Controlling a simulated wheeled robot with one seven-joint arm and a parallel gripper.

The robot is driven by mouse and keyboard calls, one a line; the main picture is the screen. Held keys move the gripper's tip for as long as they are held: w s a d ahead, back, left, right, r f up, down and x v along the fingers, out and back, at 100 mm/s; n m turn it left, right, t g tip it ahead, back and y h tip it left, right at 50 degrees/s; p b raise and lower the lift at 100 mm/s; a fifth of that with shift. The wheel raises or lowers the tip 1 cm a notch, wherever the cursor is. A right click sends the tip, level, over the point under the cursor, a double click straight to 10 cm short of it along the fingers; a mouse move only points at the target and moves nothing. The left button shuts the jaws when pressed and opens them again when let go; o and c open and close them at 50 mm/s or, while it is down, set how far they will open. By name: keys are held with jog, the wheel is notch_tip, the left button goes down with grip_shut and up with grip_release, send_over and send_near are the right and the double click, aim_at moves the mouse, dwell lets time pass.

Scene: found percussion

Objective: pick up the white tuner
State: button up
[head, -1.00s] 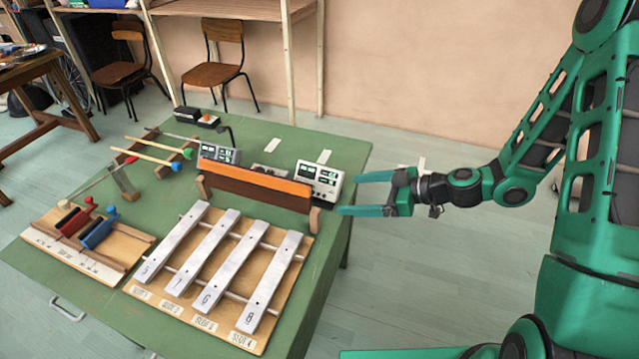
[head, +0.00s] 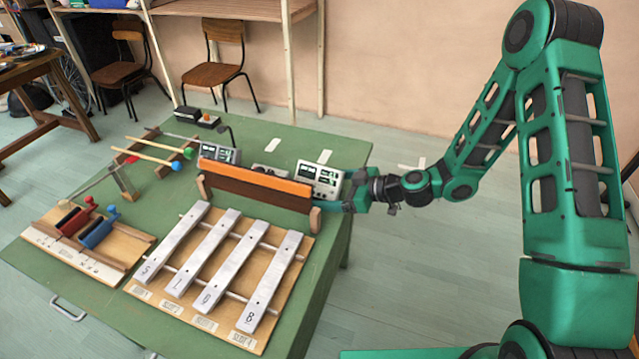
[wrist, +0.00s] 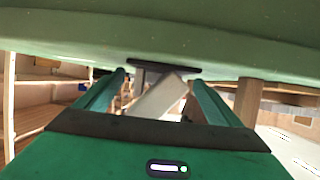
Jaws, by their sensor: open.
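The white tuner (head: 318,178), a pale box with dark screens and green readouts, stands upright near the right edge of the green table, behind the orange-topped wooden rail. My gripper (head: 345,195) is at its right side, low over the table, with the fingertips partly hidden behind the rail's end and the tuner. In the wrist view, which looks upside down, a pale tilted box (wrist: 158,98) that seems to be the tuner shows between the two spread fingers of my gripper (wrist: 160,92). A dark base joins it to the table. Contact with either finger cannot be told.
The orange-topped rail (head: 258,186) stands close in front of the tuner. A grey device (head: 219,153) stands further left. Metal chime bars (head: 218,262) lie in front. Mallets (head: 150,150) and wooden blocks fill the left side. Floor is clear at right.

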jog(key=shift+w+a+f, duration=0.2)
jog(key=shift+a, duration=0.25)
jog(key=c, duration=1.4)
jog(key=shift+r, duration=0.15)
